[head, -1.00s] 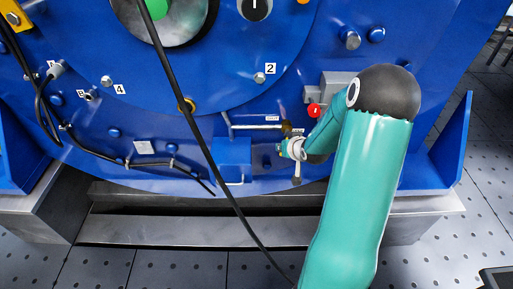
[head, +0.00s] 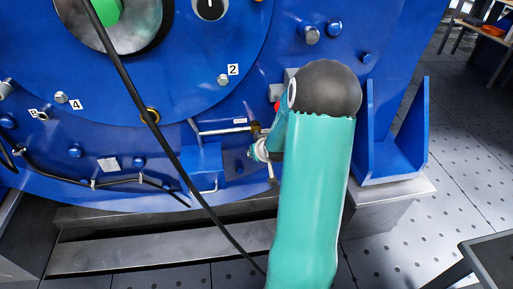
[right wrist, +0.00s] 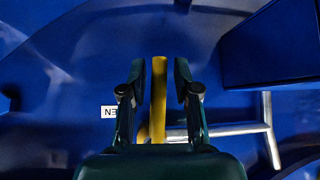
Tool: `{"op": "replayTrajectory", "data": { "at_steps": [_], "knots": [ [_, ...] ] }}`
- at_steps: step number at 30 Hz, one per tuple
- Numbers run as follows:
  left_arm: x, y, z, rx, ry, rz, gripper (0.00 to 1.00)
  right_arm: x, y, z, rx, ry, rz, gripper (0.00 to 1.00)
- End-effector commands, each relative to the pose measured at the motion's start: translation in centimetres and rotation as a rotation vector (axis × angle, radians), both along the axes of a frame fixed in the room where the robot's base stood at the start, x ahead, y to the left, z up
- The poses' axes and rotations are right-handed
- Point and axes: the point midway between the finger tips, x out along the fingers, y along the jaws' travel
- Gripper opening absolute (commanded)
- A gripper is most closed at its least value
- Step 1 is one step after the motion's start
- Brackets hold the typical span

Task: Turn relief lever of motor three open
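The relief lever (right wrist: 158,110) is a yellow bar that stands upright in the right wrist view. My right gripper (right wrist: 156,80) has one finger on each side of it, with a narrow gap visible on both sides. A small white label (right wrist: 109,112) with upside-down letters, partly covered by the left-hand finger, lies beside it. In the head view the brass valve fitting (head: 256,131) sits at the end of a metal pipe (head: 224,130) on the blue motor housing. My right gripper there is just below the fitting, mostly hidden by my teal arm. My left gripper is not seen.
A blue box (head: 203,159) juts out left of my right gripper. A black cable (head: 178,165) hangs diagonally across the head view. A blue bracket (head: 405,148) stands right of my arm.

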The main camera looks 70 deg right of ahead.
Motion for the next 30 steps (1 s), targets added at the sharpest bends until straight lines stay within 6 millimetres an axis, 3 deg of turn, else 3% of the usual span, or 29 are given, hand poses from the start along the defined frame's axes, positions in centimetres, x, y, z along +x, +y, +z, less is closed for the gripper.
{"op": "replayTrajectory", "data": {
  "at_steps": [14, 30],
  "knots": [
    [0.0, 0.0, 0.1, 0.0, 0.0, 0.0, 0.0, -0.4, 0.0, 1.1, -0.013, -0.008, -0.006, 0.4],
    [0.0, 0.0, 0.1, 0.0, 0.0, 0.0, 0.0, -3.9, 4.9, 7.1, -0.014, -0.002, -0.007, 0.4]
  ]
}}
